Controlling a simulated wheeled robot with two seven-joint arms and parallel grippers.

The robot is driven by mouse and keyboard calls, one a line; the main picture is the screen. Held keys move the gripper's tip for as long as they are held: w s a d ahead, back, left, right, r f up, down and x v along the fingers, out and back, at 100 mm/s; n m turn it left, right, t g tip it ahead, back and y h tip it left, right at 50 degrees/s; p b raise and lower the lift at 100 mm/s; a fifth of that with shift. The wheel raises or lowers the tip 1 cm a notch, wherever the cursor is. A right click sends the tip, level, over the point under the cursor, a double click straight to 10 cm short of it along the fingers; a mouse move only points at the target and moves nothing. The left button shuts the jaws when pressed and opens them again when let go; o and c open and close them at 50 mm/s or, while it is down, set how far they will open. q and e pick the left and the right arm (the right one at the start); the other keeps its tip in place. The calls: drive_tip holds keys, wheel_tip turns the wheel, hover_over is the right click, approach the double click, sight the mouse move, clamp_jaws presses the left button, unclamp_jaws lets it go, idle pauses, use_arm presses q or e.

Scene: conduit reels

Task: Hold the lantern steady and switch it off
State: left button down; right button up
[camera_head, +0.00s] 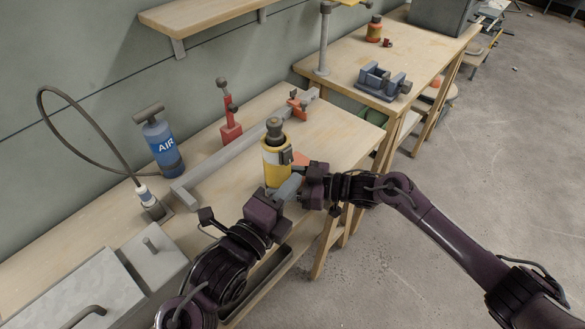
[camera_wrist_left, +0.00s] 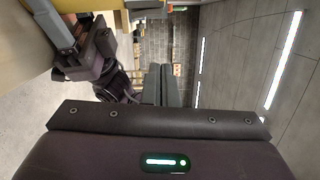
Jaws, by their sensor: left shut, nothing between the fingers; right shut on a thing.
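The lantern (camera_head: 275,166), a yellow cylinder with a dark grey top and a dark part on its right side, stands upright near the front edge of the workbench. Its yellow body shows at the top left of the left wrist view (camera_wrist_left: 90,17). My right gripper (camera_head: 298,171) is shut on the lantern from the right. My left gripper (camera_head: 291,187) is shut and empty, just in front of the lantern's lower part; its closed grey fingers show in the left wrist view (camera_wrist_left: 163,86). I cannot tell whether they touch the lantern. The lantern's lower front is partly hidden by the grippers.
A blue AIR cylinder (camera_head: 162,148), a red stand (camera_head: 230,127) and a long grey bar clamp (camera_head: 235,155) are behind the lantern. Grey boxes (camera_head: 152,257) stand at the left. A second bench (camera_head: 425,55) with a vise (camera_head: 383,82) is at the back right.

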use_arm(q)
drive_tip(key=v, duration=0.6)
drive_tip(key=shift+s+a+r, duration=0.2)
use_arm(e)
drive_tip(key=o, duration=0.9)
drive_tip(key=shift+c, duration=0.2)
